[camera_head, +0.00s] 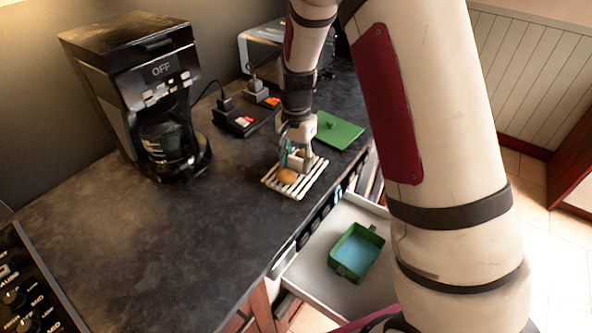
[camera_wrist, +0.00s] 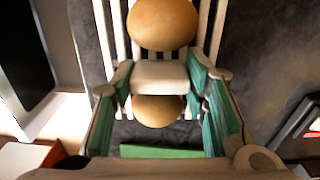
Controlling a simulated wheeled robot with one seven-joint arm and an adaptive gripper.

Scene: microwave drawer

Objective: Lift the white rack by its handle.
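The white slatted rack (camera_head: 314,180) lies on the dark countertop near its front edge. Its white slats also show in the wrist view (camera_wrist: 203,25). The rack's white block-like handle (camera_wrist: 160,76) rises in the middle, between two round tan-brown items (camera_wrist: 163,22) (camera_wrist: 158,110). In the head view one tan item (camera_head: 288,176) shows clearly in front of the handle; the other is mostly hidden by my gripper. My gripper (camera_head: 296,158) points down over the rack. Its teal-padded fingers flank the handle and appear to press against both sides. I see no clear gap under the rack.
A black coffee maker (camera_head: 150,100) stands at left. A green board (camera_head: 338,131) lies behind the rack, near dark plugged-in devices (camera_head: 238,122) and a metallic appliance (camera_head: 262,45). Below, an open white drawer (camera_head: 312,268) holds a green-blue box (camera_head: 357,250).

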